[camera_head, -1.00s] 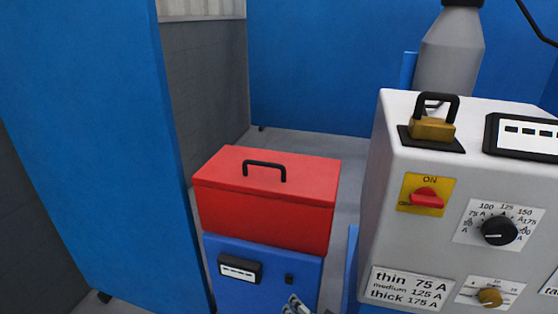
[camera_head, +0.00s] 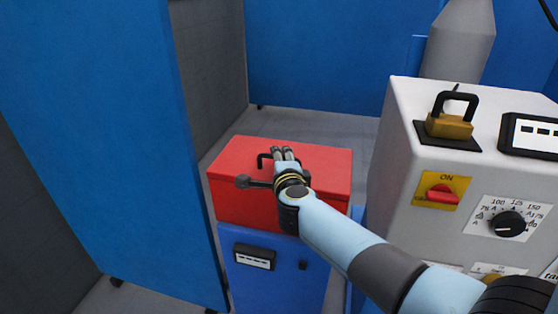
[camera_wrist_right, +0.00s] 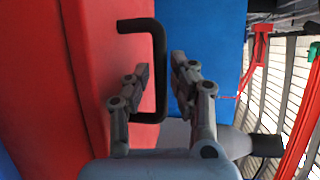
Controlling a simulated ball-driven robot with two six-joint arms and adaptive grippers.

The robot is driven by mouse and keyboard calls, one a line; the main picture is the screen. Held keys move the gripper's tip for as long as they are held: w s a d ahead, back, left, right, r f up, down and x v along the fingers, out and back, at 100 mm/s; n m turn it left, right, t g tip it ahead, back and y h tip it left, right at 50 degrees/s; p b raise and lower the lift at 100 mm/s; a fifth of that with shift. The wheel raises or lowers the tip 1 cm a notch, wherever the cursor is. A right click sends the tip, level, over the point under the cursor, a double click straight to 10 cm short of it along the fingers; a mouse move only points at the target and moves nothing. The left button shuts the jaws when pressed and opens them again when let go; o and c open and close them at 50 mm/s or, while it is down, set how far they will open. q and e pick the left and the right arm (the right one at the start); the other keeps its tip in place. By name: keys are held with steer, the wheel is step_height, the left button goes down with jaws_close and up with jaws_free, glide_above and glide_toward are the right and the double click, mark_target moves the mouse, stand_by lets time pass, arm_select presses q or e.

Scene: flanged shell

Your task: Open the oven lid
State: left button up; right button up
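The red oven lid (camera_head: 325,165) sits closed on the blue oven body (camera_head: 285,270) in the head view. In the right wrist view, the black handle (camera_wrist_right: 158,45) stands out from the red lid (camera_wrist_right: 100,50). The bar of the handle runs between the two fingers of my right gripper (camera_wrist_right: 160,72). The fingers are apart, with a gap seen at the right finger. Whether the left finger touches the handle cannot be told. My left gripper is not in view.
A grey welding machine (camera_head: 400,150) with knobs and a brass padlock (camera_head: 450,126) stands at the right, close to my right arm. A tall blue panel (camera_head: 100,130) stands at the left. Grey floor (camera_head: 320,122) is clear behind the oven.

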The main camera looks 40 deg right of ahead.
steer(key=shift+w+d+f, duration=0.1)
steer(key=shift+w+d, duration=0.15)
steer(key=shift+w, duration=0.25)
steer(key=shift+c, duration=0.2)
jaws_close()
